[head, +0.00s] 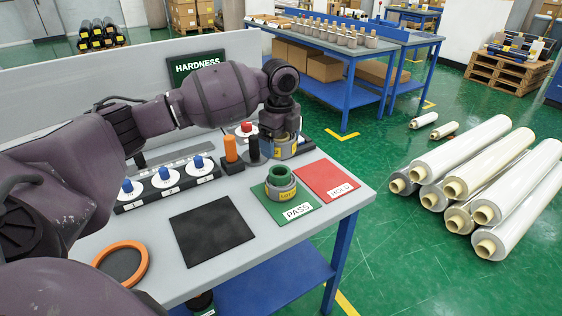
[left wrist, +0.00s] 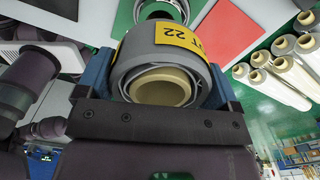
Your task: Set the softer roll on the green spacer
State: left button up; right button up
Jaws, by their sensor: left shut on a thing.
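My left gripper (head: 280,136) is shut on a grey wrapped roll (head: 287,150) with a yellow label. In the left wrist view this roll (left wrist: 128,62) shows a tan core and a label ending in 22, between the blue fingers. The green spacer (head: 279,172) is a ring on top of another grey roll (head: 272,191) with a yellow LOT label, on the green PASS mat (head: 300,212). The held roll is behind and apart from the spacer in the head view; its exact height is unclear. My right gripper is not in view.
A red HOLD mat (head: 327,180) lies right of the PASS mat. Blue-knobbed dials (head: 165,178), an orange post (head: 230,150) and a black post (head: 253,149) stand on the table. A black pad (head: 211,230) and orange ring (head: 96,262) lie nearer. The pad is empty.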

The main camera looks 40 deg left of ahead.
pick_arm(q)
notch_tip(320, 180, down, 6)
jog(key=shift+r+b, duration=0.2)
jog(key=shift+b, duration=0.25)
jog(key=shift+f, duration=0.15)
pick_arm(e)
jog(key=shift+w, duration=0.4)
pick_arm(q)
jog(key=shift+f, duration=0.15)
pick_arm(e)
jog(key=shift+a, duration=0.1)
pick_arm(q)
jog(key=o, duration=0.6)
jog(key=shift+f, duration=0.1)
jog(key=shift+o, duration=1.2)
notch_tip(320, 180, up, 13)
jog(key=p, duration=0.2)
jog(key=shift+f, duration=0.15)
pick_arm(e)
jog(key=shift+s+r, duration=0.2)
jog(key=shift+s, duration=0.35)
